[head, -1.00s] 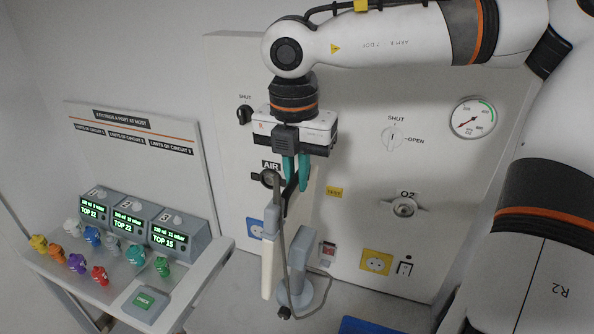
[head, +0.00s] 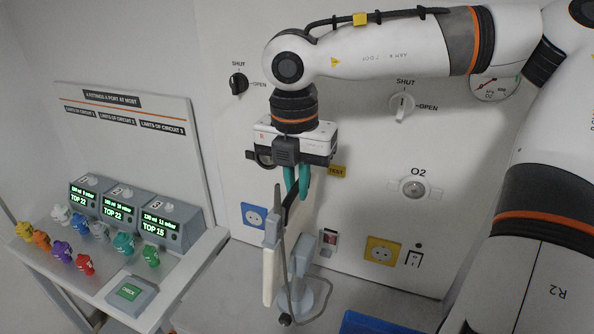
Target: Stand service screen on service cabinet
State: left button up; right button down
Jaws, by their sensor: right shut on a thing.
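My right gripper (head: 298,182) hangs over the pale work surface, its teal fingers shut on a black handle-like part of the service screen (head: 270,270). The screen is a thin pale slab seen nearly edge-on, upright, below the fingers. A thin grey rod or cable runs down beside it. A grey-white stand with a round base (head: 313,296) is just right of the slab; I cannot tell whether it touches the screen. I cannot tell whether the screen's lower edge is on the surface. The service cabinet cannot be told for sure. My left gripper is not in view.
Behind is a wall panel with an O2 outlet (head: 413,188), a shut/open valve (head: 402,104), a blue socket (head: 254,215) and a yellow socket (head: 382,250). At left, a bench holds three displays and several coloured knobs. A blue object (head: 372,323) is at the bottom edge.

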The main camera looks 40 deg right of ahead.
aim_at(296, 204)
jog(key=shift+f+b, duration=1.15)
jog(key=shift+f, duration=1.6)
jog(key=shift+f+b, duration=0.3)
jog(key=shift+b, duration=0.05)
